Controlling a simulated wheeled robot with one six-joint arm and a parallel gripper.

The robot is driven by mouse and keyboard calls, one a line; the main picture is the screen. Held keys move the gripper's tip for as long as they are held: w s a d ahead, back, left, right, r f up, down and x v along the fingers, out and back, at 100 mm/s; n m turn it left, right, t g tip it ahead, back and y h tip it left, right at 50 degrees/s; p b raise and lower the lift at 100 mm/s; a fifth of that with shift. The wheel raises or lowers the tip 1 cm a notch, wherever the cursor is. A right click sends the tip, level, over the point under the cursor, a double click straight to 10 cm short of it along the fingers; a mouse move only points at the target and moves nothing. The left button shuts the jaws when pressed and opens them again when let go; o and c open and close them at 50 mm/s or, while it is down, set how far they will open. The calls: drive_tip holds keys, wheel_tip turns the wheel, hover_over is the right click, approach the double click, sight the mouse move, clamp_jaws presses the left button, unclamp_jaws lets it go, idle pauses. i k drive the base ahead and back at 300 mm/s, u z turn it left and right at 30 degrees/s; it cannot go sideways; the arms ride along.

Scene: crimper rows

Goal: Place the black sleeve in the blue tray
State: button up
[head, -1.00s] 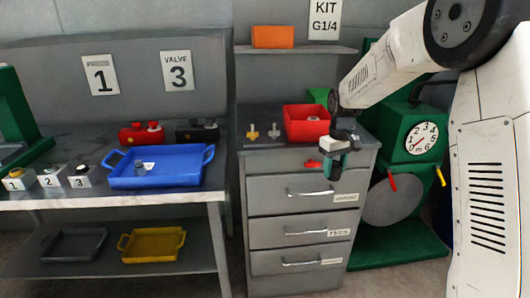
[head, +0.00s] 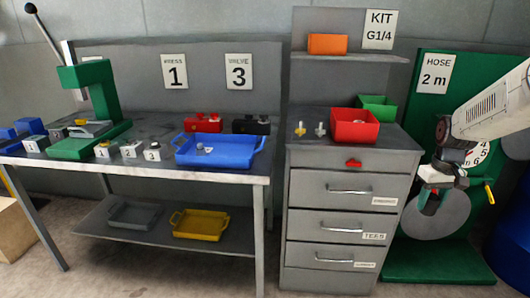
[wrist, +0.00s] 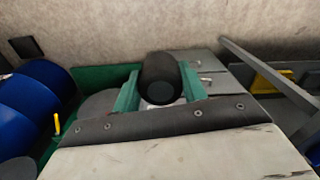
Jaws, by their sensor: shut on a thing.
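The black sleeve (wrist: 160,76) shows in the wrist view as a dark round cylinder between the two teal fingers of my gripper (wrist: 160,90). My gripper is shut on it. In the head view, my gripper (head: 447,180) is at the right, in front of the green hose board; the sleeve cannot be made out clearly there. The blue tray (head: 235,161) stands on the workbench at the left, near its right front edge, well away from my gripper. A small grey fitting (head: 204,150) lies inside the tray, with bare floor around it.
The drawer cabinet (head: 340,239) stands between the bench and my gripper, with a red bin (head: 355,139) on top. Red and black valves (head: 251,125) sit behind the blue tray. Numbered blocks (head: 131,150) are left of it. A yellow tray (head: 199,235) lies on the lower shelf.

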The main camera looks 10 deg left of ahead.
sight(237, 155)
drive_tip(key=z, duration=1.1)
drive_tip(key=i, duration=1.05)
drive_tip(key=u, duration=1.65)
